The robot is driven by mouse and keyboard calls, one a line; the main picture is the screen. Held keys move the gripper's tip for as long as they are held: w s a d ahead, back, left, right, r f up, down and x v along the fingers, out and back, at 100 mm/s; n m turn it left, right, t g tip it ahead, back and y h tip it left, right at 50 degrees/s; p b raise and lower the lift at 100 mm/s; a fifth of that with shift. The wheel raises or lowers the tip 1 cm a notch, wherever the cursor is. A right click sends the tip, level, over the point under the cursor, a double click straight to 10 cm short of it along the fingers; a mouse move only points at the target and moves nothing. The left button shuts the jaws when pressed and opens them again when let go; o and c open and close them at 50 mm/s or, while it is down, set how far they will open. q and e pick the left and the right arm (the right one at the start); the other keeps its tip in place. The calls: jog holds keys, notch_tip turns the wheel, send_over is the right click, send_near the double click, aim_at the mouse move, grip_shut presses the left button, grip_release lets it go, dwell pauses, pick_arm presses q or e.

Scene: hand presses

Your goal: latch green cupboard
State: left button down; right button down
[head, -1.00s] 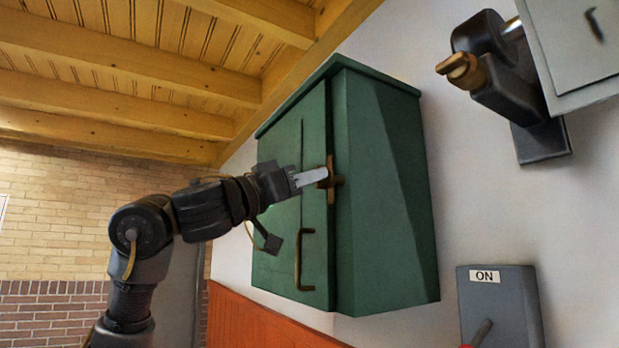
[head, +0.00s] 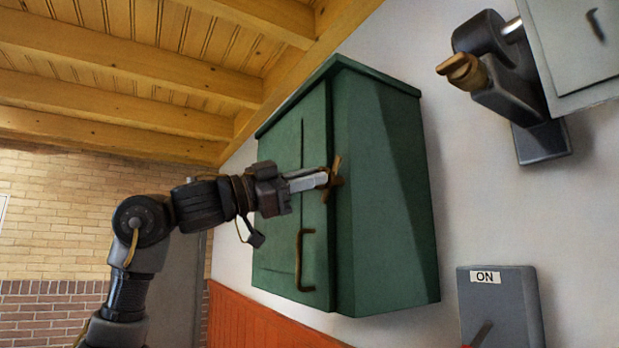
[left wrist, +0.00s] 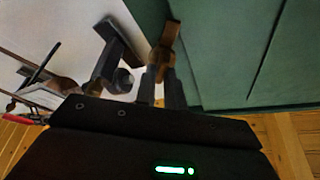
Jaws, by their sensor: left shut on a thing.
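The green cupboard (head: 385,210) hangs on the white wall, and its door (head: 275,230) looks shut against the frame. A brown turn latch (head: 337,179) sits at the door's right edge, above a brown bar handle (head: 300,262). My left gripper (head: 323,179) is shut on the latch, which it partly hides. The latch is tilted, with one arm pointing up and slightly right. In the left wrist view, the fingers (left wrist: 161,86) close around the brown latch (left wrist: 163,48) beside the green cupboard (left wrist: 235,45). My right gripper is in neither view.
A grey switch box (head: 505,300) marked ON is at lower right. A dark fixture with a brass knob (head: 464,70) and a grey cabinet (head: 575,45) are at upper right. An orange panel (head: 260,325) runs below the cupboard. Wooden beams are overhead.

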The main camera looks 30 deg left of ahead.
pick_arm(q)
jog(key=m+g, duration=0.1)
jog(key=m, duration=0.3)
jog(key=m+g, duration=0.2)
jog(key=m, duration=0.2)
jog(key=m+g, duration=0.1)
jog(key=m, duration=0.2)
jog(key=shift+r+m+g, duration=0.1)
jog(key=shift+m+g, duration=0.2)
jog(key=shift+m, duration=0.1)
jog(key=shift+m+y, duration=0.3)
jog(key=c, duration=1.5)
grip_release()
